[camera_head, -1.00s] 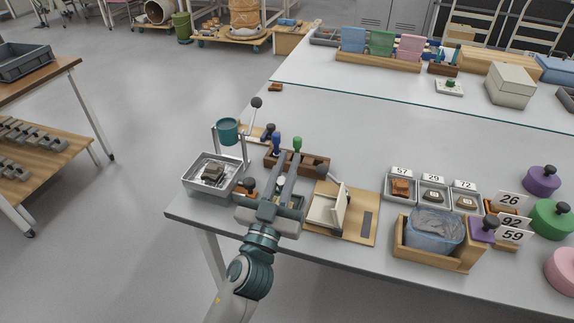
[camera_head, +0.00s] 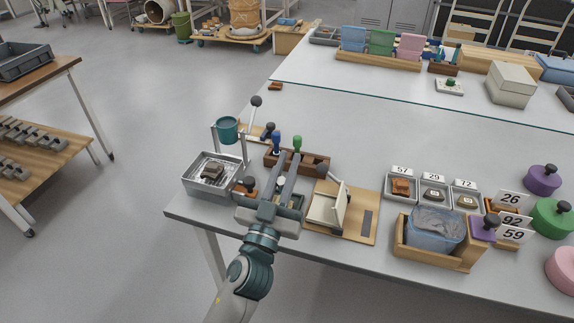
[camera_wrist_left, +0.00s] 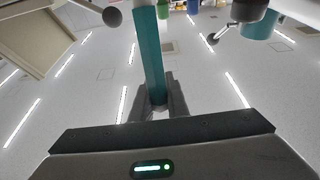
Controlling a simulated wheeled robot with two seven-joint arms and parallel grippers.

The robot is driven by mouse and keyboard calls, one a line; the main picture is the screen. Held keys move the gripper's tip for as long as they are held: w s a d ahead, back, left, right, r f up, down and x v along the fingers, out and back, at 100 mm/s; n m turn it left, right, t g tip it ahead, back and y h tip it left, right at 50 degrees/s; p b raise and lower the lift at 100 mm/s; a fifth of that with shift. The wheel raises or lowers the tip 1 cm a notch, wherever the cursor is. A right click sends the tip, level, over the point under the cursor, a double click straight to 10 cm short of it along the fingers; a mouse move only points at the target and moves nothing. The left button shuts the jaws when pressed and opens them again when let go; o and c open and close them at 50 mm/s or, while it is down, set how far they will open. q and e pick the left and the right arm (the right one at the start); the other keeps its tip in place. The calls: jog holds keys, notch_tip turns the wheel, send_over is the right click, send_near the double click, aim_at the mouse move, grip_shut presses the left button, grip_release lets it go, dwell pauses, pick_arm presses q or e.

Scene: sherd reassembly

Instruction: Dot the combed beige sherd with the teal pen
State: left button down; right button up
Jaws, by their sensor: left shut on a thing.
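My left gripper (camera_head: 284,180) is over the near left part of the table, by a brown wooden rack. In the left wrist view its fingers (camera_wrist_left: 156,98) are shut on the teal pen (camera_wrist_left: 149,55), a long teal rod. I cannot make out the pen in the head view. Small sherds lie in the grey trays: a brown-orange one (camera_head: 401,186) by label 57, and beige-brown ones by labels 29 (camera_head: 433,195) and 72 (camera_head: 465,202). Another grey-brown sherd (camera_head: 213,171) is in the larger tray at left. Combing is too small to tell. My right gripper is not in view.
The wooden rack (camera_head: 316,163) with blue and green handled tools stands just beyond the gripper. A wooden board (camera_head: 364,202) with a cream holder is to its right, then a blue tub (camera_head: 433,232). The table's middle beyond is clear.

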pick_arm(q)
jog(key=shift+f+b, duration=0.5)
jog(key=shift+f, duration=0.2)
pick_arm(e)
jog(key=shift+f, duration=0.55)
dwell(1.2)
